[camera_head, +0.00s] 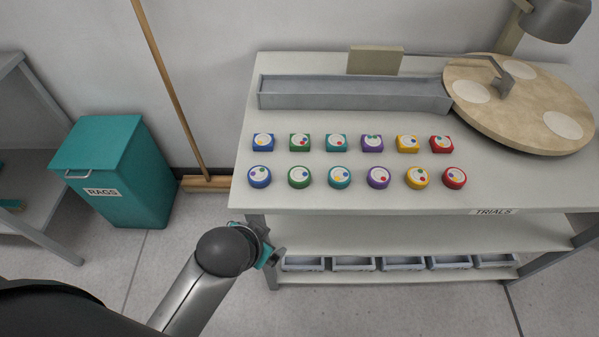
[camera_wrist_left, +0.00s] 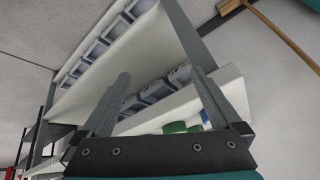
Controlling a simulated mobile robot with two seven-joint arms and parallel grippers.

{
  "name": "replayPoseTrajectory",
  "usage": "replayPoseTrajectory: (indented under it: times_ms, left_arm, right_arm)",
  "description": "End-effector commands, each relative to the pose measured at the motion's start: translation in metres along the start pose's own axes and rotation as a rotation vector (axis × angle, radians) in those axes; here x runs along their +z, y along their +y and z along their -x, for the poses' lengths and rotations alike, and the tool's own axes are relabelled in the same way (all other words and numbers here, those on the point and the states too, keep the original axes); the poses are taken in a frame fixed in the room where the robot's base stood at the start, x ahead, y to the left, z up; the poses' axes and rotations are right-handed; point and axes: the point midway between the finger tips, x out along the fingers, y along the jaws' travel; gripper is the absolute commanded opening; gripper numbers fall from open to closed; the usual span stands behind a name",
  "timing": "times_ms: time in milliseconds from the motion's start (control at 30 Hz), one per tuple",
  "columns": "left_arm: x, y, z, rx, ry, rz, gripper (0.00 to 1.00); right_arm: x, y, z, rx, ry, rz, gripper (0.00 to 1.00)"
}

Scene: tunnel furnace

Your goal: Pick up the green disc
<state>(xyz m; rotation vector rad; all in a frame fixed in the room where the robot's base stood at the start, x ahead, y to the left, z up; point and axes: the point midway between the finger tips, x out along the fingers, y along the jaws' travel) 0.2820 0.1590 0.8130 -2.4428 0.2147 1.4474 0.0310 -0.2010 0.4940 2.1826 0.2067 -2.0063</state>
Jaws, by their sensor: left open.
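The green disc (camera_head: 299,177) is round, with a white top bearing coloured dots. It lies in the front row on the pale table, between a blue disc (camera_head: 259,176) and a teal disc (camera_head: 340,177). A green square block (camera_head: 299,143) lies behind it. My left gripper (camera_head: 268,256) is below and in front of the table's front edge, left of the disc and apart from it. In the left wrist view the gripper (camera_wrist_left: 160,74) is open and empty; a green piece (camera_wrist_left: 175,127) shows between the fingers, but I cannot tell whether it is the disc.
The table (camera_head: 400,198) carries two rows of coloured pieces, a grey trough (camera_head: 350,100) and a round wooden turntable (camera_head: 520,110). A broom (camera_head: 172,85) and teal rags bin (camera_head: 125,190) stand left.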

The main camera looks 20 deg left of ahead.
Motion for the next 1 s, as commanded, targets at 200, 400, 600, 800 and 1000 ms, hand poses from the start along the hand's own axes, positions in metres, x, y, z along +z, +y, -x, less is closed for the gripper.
replayPoseTrajectory:
  times_ms: [200,400,600,800,1000]
  left_arm:
    - [-0.105,-0.025,0.027,-0.167,0.311,-0.244,0.98]
    - [-0.217,-0.031,0.069,-0.41,0.669,-0.588,0.98]
    - [-0.321,0.007,0.155,-0.787,1.092,-1.07,0.98]
    - [-0.358,0.085,0.233,-1.223,1.469,-1.595,0.98]
    - [-0.333,0.161,0.252,1.546,-1.66,1.999,0.98]
  right_arm:
    - [-0.003,-0.007,0.003,-0.009,0.004,-0.003,0.5]
    - [-0.008,-0.015,0.003,-0.02,0.012,-0.007,0.5]
    - [-0.009,-0.016,0.004,-0.02,0.013,-0.007,0.5]
    - [-0.009,-0.014,0.005,-0.018,0.013,-0.006,0.5]
    - [-0.008,-0.01,0.005,-0.013,0.013,-0.003,0.5]
